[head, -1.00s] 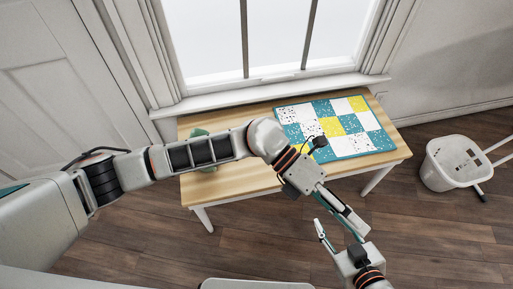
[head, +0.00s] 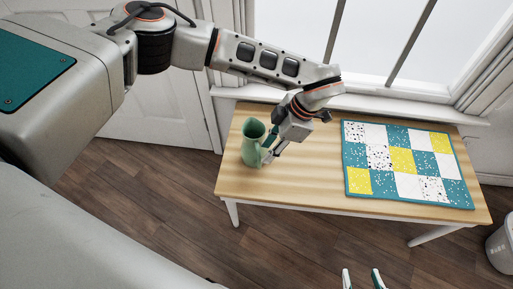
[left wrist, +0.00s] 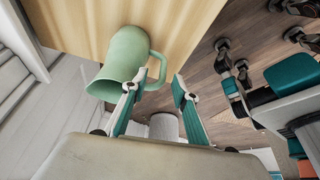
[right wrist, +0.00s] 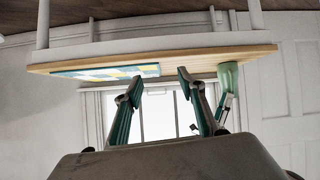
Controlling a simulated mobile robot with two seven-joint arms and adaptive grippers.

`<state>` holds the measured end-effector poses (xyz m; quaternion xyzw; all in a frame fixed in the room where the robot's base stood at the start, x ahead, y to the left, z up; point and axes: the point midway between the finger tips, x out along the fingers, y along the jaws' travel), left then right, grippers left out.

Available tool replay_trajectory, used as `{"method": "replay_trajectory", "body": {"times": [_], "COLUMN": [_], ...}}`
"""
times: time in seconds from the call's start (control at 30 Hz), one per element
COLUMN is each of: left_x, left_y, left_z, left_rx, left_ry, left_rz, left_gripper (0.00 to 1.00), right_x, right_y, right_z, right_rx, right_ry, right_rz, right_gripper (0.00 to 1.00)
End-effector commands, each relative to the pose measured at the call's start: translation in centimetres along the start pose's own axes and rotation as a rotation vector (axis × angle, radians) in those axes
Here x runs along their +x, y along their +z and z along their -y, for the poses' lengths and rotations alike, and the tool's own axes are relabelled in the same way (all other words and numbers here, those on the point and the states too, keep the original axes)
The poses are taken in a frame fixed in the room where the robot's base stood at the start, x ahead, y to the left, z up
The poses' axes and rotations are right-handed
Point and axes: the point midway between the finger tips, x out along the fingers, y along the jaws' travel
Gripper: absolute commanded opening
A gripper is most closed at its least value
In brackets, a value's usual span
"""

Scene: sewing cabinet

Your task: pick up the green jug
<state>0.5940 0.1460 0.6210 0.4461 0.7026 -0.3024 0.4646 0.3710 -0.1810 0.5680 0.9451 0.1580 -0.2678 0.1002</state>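The green jug (head: 253,145) stands upright on the wooden table near its left end. In the left wrist view the jug (left wrist: 122,55) has its handle toward the gripper. My left gripper (head: 268,154) is beside the jug on its handle side. In the left wrist view my left gripper (left wrist: 158,82) is open, with the handle between its fingers; one finger overlaps the gap between handle and body. I cannot tell whether it touches. My right gripper (head: 362,276) is open and empty, off the table's front edge. The jug also shows in the right wrist view (right wrist: 228,77), right of my right gripper (right wrist: 160,80).
The wooden table (head: 310,185) stands below a window. A teal, white and yellow patchwork mat (head: 405,162) lies on its right half. The tabletop between jug and mat is clear. A white bin (head: 502,250) stands on the floor at the right.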

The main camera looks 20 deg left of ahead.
Motion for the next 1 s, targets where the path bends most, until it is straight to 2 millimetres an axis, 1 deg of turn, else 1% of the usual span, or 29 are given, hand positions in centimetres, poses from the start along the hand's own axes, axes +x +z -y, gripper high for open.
{"method": "replay_trajectory", "body": {"times": [0.03, 0.17, 0.3, 0.4, 0.5, 0.73, 0.77, 0.8, 0.83, 0.87, 1.0], "left_x": [0.9, 2.3, 4.7, 5.6, 6.0, 5.8, 5.8, 5.8, 5.8, 5.8, 5.8], "left_y": [0.1, 0.2, 0.3, 0.3, 0.3, 0.2, 0.2, 0.2, 0.2, 0.2, 0.2], "left_z": [0.2, 0.4, 0.8, 0.8, 0.6, 0.5, 0.5, 0.5, 0.5, 0.5, 0.5], "left_rx": [0.002, 0.002, 0.005, 0.003, 0.0, -0.001, -0.001, -0.001, -0.001, -0.001, -0.001], "left_ry": [-0.007, -0.009, -0.012, -0.01, -0.005, -0.002, -0.002, -0.002, -0.002, -0.002, -0.002], "left_rz": [-0.002, -0.001, -0.002, 0.0, 0.002, 0.004, 0.004, 0.004, 0.004, 0.004, 0.004], "left_gripper": [0.29, 0.29, 0.29, 0.29, 0.29, 0.29, 0.23, 0.13, 0.05, 0.0, 0.0], "right_x": [0.1, 0.2, 0.4, 0.5, 0.5, 0.5, 0.5, 0.5, 0.5, 0.5, 0.5], "right_y": [0.1, -0.1, -0.4, -0.9, -1.3, -1.6, -1.6, -1.6, -1.6, -1.6, -1.6], "right_z": [0.1, 0.4, 1.0, 1.2, 1.3, 1.2, 1.2, 1.2, 1.2, 1.2, 1.2], "right_rx": [0.004, 0.015, 0.034, 0.043, 0.048, 0.048, 0.048, 0.048, 0.048, 0.048, 0.048], "right_ry": [-0.002, -0.007, -0.016, -0.019, -0.02, -0.02, -0.02, -0.02, -0.02, -0.02, -0.02], "right_rz": [0.001, -0.007, -0.02, -0.032, -0.041, -0.045, -0.045, -0.045, -0.045, -0.045, -0.045], "right_gripper": [0.4, 0.4, 0.4, 0.4, 0.4, 0.4, 0.4, 0.4, 0.4, 0.4, 0.4]}}
